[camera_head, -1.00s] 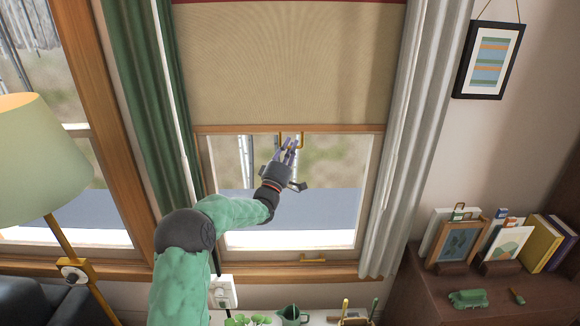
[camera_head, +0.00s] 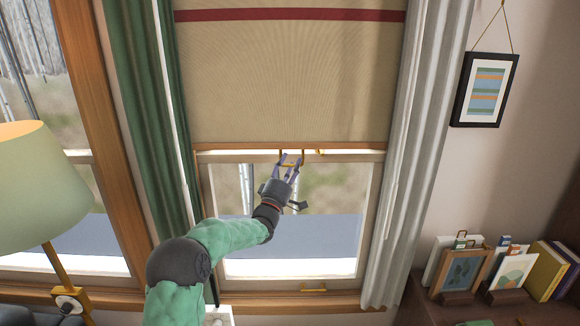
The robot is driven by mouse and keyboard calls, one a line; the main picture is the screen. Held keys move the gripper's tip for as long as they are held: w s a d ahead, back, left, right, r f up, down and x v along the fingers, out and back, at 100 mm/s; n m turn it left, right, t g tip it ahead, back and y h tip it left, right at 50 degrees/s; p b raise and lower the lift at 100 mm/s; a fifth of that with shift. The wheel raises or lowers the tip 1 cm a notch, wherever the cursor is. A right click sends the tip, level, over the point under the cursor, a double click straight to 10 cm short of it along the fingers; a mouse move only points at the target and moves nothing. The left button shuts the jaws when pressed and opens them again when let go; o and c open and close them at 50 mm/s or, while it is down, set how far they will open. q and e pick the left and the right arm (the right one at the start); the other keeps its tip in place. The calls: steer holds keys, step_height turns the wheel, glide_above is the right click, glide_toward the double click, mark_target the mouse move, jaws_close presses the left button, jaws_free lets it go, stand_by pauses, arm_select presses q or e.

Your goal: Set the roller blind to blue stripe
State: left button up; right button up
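The roller blind (camera_head: 280,85) is a beige sheet hanging over the upper part of the window. One dark red stripe (camera_head: 290,15) crosses it near the top of the view; no blue stripe shows. Its wooden bottom bar (camera_head: 230,146) hangs just above the window's middle rail, with a thin bright gap below. A small brass pull (camera_head: 303,154) hangs under the bar. My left gripper (camera_head: 289,159) reaches up to this pull, its fingers spread in a V at it; contact is too small to tell. My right gripper is not in view.
A green curtain (camera_head: 150,110) hangs left of the blind and a pale curtain (camera_head: 415,150) right of it. A lamp (camera_head: 38,190) stands at left. A brown cabinet (camera_head: 425,305) with books and framed pictures is at lower right. A framed picture (camera_head: 485,90) hangs on the wall.

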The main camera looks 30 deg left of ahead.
arm_select(q)
steer(key=v, duration=1.2)
stand_by(0.4)
steer(key=w+d+f+m+g+h, duration=0.15)
steer(key=d+f+g, duration=0.35)
steer(key=f, duration=0.8)
steer(key=d+f+m+g, duration=0.25)
steer(key=d+f, duration=0.35)
steer(key=f, duration=0.7)
steer(key=s+d+f+m+g+h, duration=0.1)
steer(key=s+d+f+m+g, duration=0.1)
steer(key=s+d+f+g, duration=0.45)
steer(key=s+d+f+m+g+h, duration=0.15)
steer(key=s+d+f, duration=0.3)
steer(key=f, duration=0.55)
steer(key=s+d+f+m+g+h, duration=0.1)
steer(key=s+d+f+m+g, duration=0.2)
steer(key=s, duration=0.9)
steer(key=s+d+f+m+g+h, duration=0.1)
steer(key=s+d+f+m+g, duration=0.2)
steer(key=s+d+f+g, duration=0.2)
steer(key=s+d+f, duration=0.2)
steer(key=s+d, duration=0.2)
steer(key=s, duration=0.2)
steer(key=shift+s+f, duration=0.2)
steer(key=shift+s, duration=0.2)
